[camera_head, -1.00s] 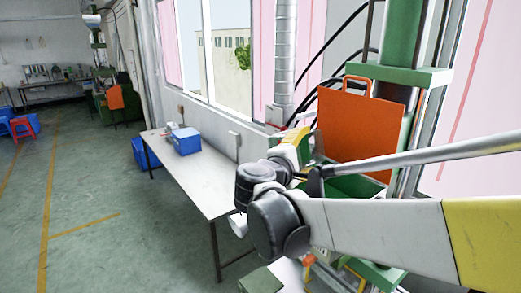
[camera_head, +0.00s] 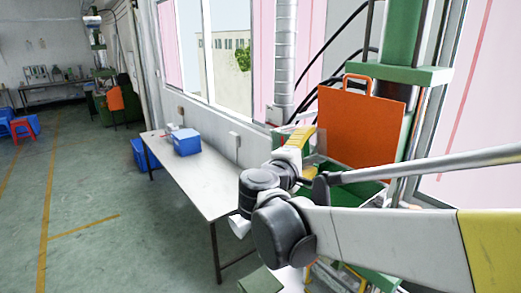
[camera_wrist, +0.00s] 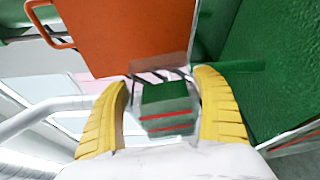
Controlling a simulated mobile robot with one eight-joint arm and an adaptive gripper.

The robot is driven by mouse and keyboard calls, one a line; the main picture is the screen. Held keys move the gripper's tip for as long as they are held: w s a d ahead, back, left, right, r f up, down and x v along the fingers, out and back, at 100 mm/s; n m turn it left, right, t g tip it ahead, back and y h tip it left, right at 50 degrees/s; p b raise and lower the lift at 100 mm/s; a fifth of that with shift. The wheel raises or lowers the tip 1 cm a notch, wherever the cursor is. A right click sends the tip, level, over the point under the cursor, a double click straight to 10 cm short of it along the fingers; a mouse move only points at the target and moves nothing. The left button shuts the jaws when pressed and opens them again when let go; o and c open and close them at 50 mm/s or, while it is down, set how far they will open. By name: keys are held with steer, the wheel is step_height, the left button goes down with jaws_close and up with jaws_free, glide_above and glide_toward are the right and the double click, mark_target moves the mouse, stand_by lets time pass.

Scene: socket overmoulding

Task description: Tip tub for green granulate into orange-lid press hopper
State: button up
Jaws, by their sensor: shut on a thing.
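My gripper (camera_wrist: 163,78) has its two yellow fingers shut on a clear tub (camera_wrist: 160,66), with a green mass showing through its walls. The tub appears tilted, but I cannot tell whether granulate is leaving it. The orange lid (camera_wrist: 130,35) stands open beside the tub. The green hopper (camera_wrist: 265,60) fills the right of the wrist view. In the head view, my gripper (camera_head: 303,140) is left of the upright orange lid (camera_head: 360,125), close to the green hopper (camera_head: 355,191). My arm partly hides the hopper there.
The press's green column and plate (camera_head: 400,72) rise behind the lid, with black hoses beside them. A white table (camera_head: 195,180) with a blue bin (camera_head: 186,142) stands along the window wall.

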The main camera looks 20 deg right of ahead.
steer(key=shift+s+d+r+m+t+h+b, duration=0.1)
steer(key=shift+s+m+t+h+b, duration=0.15)
steer(key=shift+m+b, duration=0.4)
steer(key=shift+s+d+m+t+h+b, duration=0.15)
steer(key=shift+s+m+h+b, duration=0.2)
steer(key=shift+m, duration=0.5)
stand_by(1.4)
steer(key=shift+w+a, duration=0.1)
steer(key=shift+w+a+r+n+g+y+p, duration=0.1)
steer(key=shift+w+n+g+y+p, duration=0.2)
steer(key=shift+n+y+p, duration=0.5)
steer(key=shift+w+a+f+n, duration=0.1)
steer(key=shift+w+f+n, duration=0.1)
steer(key=shift+n, duration=0.5)
steer(key=shift+w, duration=0.1)
